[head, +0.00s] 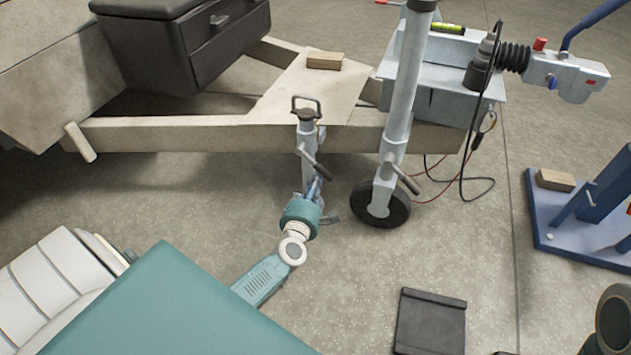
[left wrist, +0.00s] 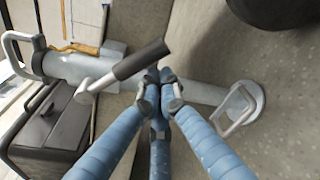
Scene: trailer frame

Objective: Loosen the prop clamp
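The prop (head: 306,140) is a grey upright tube with a loop handle on top, beside the trailer's frame. Its clamp lever (head: 318,168) has a dark grip and slants down to the right. In the left wrist view the lever (left wrist: 140,60) reaches across the prop, whose tube (left wrist: 203,94) ends in a round foot. My left gripper (head: 316,188) is just below the lever. Its blue fingers (left wrist: 161,88) have their tips drawn together near the lever's free end, with nothing seen between them. Whether they touch the lever is unclear.
A jockey wheel (head: 381,204) on a thick post, with its own lever (head: 405,178), stands close on the right. A wood block (head: 324,61) lies on the frame. A blue stand (head: 580,243) is at right. A dark flat pad (head: 430,322) lies on the floor.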

